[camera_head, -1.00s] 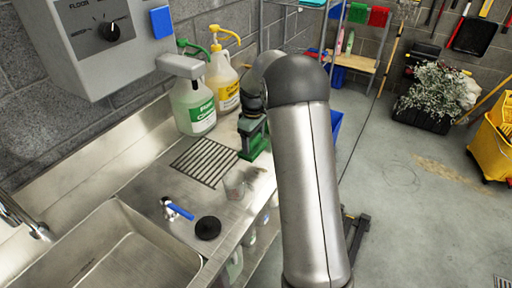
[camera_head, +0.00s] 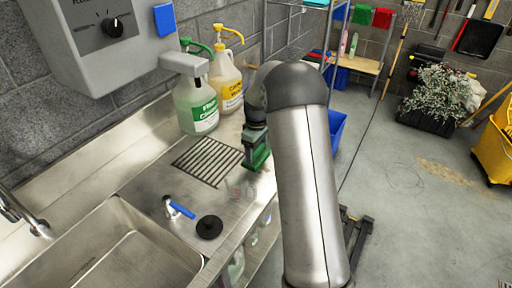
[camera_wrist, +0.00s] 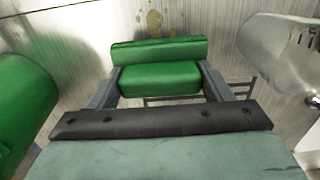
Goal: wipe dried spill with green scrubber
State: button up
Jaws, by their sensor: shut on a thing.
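The green scrubber (camera_head: 257,158) is a block held low at the counter's right side, right of the drain grate. My gripper (camera_head: 254,140) is shut on it; the arm hides part of it. In the wrist view, the scrubber (camera_wrist: 160,78) sits between the two grey fingers of my gripper (camera_wrist: 160,88). I cannot tell whether its underside touches the steel. The dried spill shows as small brown spots (camera_wrist: 154,20) just beyond the scrubber in the wrist view. In the head view it is a faint reddish patch (camera_head: 236,190) in front of the scrubber.
A green-labelled bottle (camera_head: 195,105) and a yellow-labelled bottle (camera_head: 224,80) stand behind the grate (camera_head: 207,160). A blue-handled valve (camera_head: 179,209) and a black disc (camera_head: 209,227) lie nearer, beside the sink (camera_head: 130,260). The counter's right edge is close to my gripper.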

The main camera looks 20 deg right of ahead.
aim_at(263, 160)
notch_tip(263, 160, down, 3)
jog(key=shift+b, duration=0.65)
jog(key=shift+s+d+r, duration=0.1)
jog(key=shift+s+d, duration=0.25)
jog(key=shift+s, duration=0.1)
jog(key=shift+s+d+f, duration=0.35)
jog(key=shift+s+d, duration=0.1)
jog(key=shift+s, duration=0.2)
jog(key=shift+s+d+b, duration=0.25)
jog(key=shift+s+d, duration=0.55)
jog(key=shift+s, duration=0.25)
jog(key=shift+s+d+b, duration=0.2)
jog(key=shift+s+d, duration=0.6)
jog(key=shift+s, duration=0.25)
jog(key=shift+w+a+r, duration=0.1)
jog(key=shift+w+a, duration=0.05)
jog(key=shift+w, duration=0.05)
jog(key=shift+w+a+p, duration=0.2)
jog(key=shift+w+a, duration=0.6)
jog(key=shift+w, duration=0.2)
jog(key=shift+w+a+p, duration=0.25)
jog(key=shift+w+a, duration=0.5)
jog(key=shift+w, duration=0.3)
jog(key=shift+w+a+p, duration=0.2)
jog(key=shift+w+a, duration=0.6)
jog(key=shift+w, duration=0.2)
jog(key=shift+d+r+p, duration=0.1)
jog(key=shift+r+p, duration=2)
jog(key=shift+r, duration=1.95)
